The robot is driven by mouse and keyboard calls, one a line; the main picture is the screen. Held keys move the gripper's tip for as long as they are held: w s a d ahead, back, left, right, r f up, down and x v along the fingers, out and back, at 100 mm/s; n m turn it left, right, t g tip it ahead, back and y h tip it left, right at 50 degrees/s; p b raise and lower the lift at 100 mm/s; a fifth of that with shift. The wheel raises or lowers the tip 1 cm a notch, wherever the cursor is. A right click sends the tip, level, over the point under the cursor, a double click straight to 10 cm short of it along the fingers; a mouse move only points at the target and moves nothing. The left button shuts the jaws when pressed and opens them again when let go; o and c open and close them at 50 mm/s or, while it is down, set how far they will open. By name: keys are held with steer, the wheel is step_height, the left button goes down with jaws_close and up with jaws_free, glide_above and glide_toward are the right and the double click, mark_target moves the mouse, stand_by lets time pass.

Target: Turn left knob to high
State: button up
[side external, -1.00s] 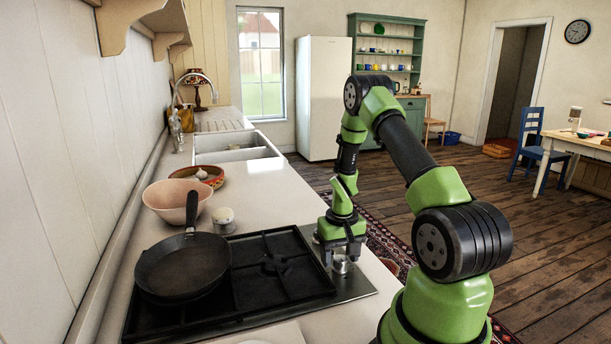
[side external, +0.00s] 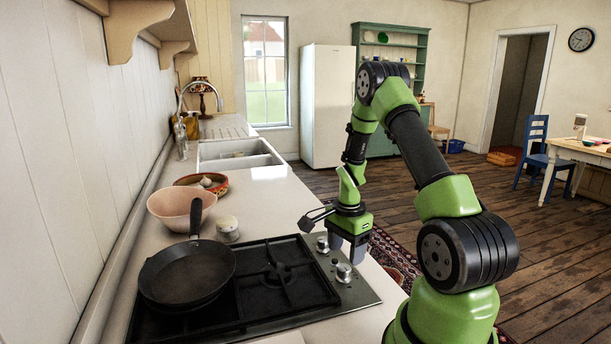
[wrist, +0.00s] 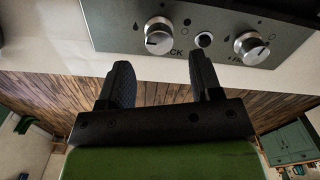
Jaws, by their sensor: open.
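The left knob (wrist: 160,35) is a round silver dial on the hob's metal panel. In the wrist view its dark pointer mark faces left. In the side view it is the nearer knob (side external: 344,272). The right knob (wrist: 252,46) shows a pale mark toward the lower right and is the farther knob (side external: 322,244) in the side view. My gripper (side external: 347,250) is at the counter's front edge, apart from both knobs. In the wrist view the gripper (wrist: 160,60) has its two dark fingers spread, with nothing between them, just below the left knob.
A small round button (wrist: 204,40) sits between the knobs. A black frying pan (side external: 187,275) stands on the hob grate (side external: 285,280). A pink bowl (side external: 175,212), a small white-lidded jar (side external: 227,230) and a shallow dish with garlic (side external: 203,185) stand behind. Floor is open to the right.

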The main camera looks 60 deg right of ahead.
mark_target(345, 266)
steer(key=w+a+r+n+t, duration=0.1)
steer(key=a+r+n, duration=0.15)
steer(key=r, duration=0.35)
steer(key=w+a+r+n, duration=0.1)
steer(key=w+a+r, duration=0.15)
steer(key=r, duration=0.35)
steer(key=s+a+r+n+t, duration=0.2)
steer(key=a+r+n+t, duration=0.2)
steer(key=a+r+n, duration=0.5)
steer(key=shift+s+a+r, duration=0.35)
steer(key=shift+a+r, duration=0.4)
steer(key=shift+a, duration=1.65)
steer(key=s+a+r+n+t+y, duration=0.2)
steer(key=s+a+n, duration=0.4)
steer(key=a+n, duration=0.1)
steer(key=shift+s+r, duration=0.15)
steer(key=shift+r, duration=0.05)
steer(key=shift+d, duration=0.1)
